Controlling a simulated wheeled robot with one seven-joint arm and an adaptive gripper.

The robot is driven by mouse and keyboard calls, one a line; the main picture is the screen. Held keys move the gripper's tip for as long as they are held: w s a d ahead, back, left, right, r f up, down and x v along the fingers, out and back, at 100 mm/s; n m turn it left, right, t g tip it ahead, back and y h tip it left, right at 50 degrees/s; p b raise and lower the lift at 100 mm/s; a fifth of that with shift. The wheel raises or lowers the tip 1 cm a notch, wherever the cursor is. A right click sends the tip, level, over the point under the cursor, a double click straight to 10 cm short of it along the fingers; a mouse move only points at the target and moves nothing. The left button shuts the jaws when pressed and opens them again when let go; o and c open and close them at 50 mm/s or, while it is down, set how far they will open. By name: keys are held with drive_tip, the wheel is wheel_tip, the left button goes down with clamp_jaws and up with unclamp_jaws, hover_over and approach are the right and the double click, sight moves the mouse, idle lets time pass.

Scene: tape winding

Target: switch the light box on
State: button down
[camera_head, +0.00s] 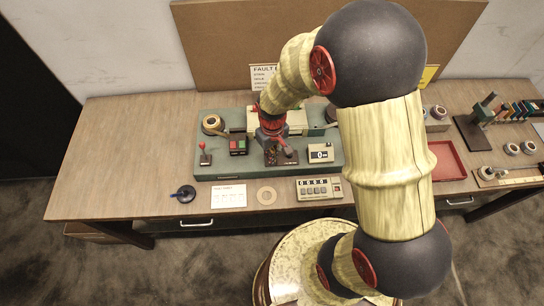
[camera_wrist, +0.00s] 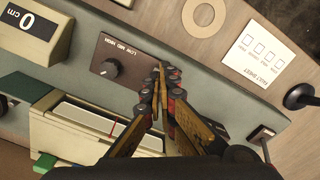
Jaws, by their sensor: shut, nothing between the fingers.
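The likely light box is a cream box with a long white panel crossed by a red line (camera_wrist: 92,118). It lies at the lower left of the wrist view, and its cream body shows partly behind my arm in the head view (camera_head: 297,118). I cannot tell whether the panel is lit, and I make out no clear switch on it. My gripper (camera_wrist: 160,70) is shut and empty, fingertips together. It hangs over the green machine base, beside a dark panel with a black knob (camera_wrist: 111,68) marked LOW MED HIGH.
A counter reading 0 cm (camera_head: 320,152) stands right of my gripper. A red and green button box (camera_head: 238,146) and a red-knobbed lever (camera_head: 203,153) stand left. A keypad unit (camera_head: 319,189), paper card (camera_head: 229,196) and tape ring (camera_head: 266,195) lie along the front.

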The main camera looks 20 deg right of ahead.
drive_tip(key=shift+r+p, duration=2.7)
drive_tip(key=shift+r, duration=0.75)
drive_tip(key=s+r+m+t+b, duration=0.1)
drive_tip(key=s+r+t+b, duration=0.1)
drive_tip(key=s+r, duration=0.5)
drive_tip(key=s+r+m+t+b, duration=0.1)
drive_tip(key=s+r+t+b, duration=0.2)
drive_tip(key=r, duration=1.2)
drive_tip(key=s+b, duration=0.2)
drive_tip(key=s, duration=0.2)
drive_tip(key=shift+r+t, duration=0.2)
drive_tip(key=shift+t, duration=0.1)
drive_tip(key=shift+a, duration=0.1)
